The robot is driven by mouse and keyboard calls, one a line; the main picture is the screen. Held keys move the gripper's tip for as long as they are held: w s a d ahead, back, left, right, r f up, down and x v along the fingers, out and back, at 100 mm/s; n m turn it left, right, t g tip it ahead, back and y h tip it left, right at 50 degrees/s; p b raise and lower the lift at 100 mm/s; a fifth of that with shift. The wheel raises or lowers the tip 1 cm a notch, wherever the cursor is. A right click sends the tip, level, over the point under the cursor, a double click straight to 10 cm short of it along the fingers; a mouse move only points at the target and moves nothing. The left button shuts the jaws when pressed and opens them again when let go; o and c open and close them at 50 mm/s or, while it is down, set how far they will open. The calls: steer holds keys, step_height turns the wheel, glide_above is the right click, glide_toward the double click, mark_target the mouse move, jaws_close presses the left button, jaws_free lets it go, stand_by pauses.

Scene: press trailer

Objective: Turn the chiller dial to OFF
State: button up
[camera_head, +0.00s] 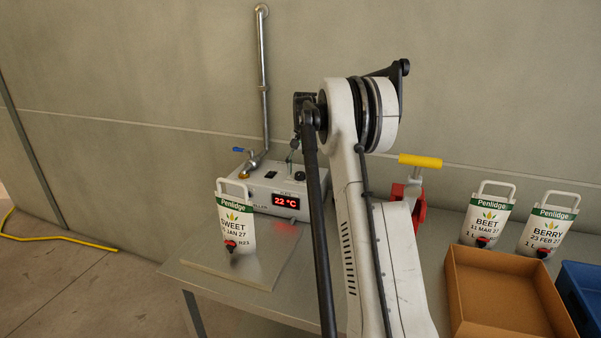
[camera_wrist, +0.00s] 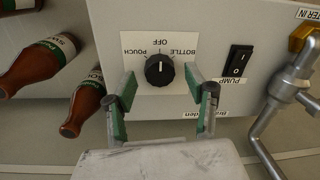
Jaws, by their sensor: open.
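The chiller (camera_head: 258,184) is a pale box on the metal table in the head view, with a red display (camera_head: 285,201) reading 22 °C. In the wrist view its panel carries a round black dial (camera_wrist: 159,70) with POUCH at left, OFF above and BOTTLE at right. The dial's white mark is too small to read surely. My gripper (camera_wrist: 160,76) is open, its green-padded fingers apart to the left and right of the dial in the picture. I see no contact with the dial.
A black PUMP switch (camera_wrist: 236,61) and a metal pipe (camera_wrist: 264,125) are right of the dial. A SWEET pouch (camera_head: 235,222) stands before the chiller. An orange-brown tray (camera_head: 456,290) and blue bin (camera_head: 577,301) are at right.

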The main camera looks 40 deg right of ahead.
mark_target(303, 173)
step_height(303, 173, up, 11)
steer(key=shift+s+d, duration=0.25)
steer(key=shift+s, duration=0.05)
stand_by(0.4)
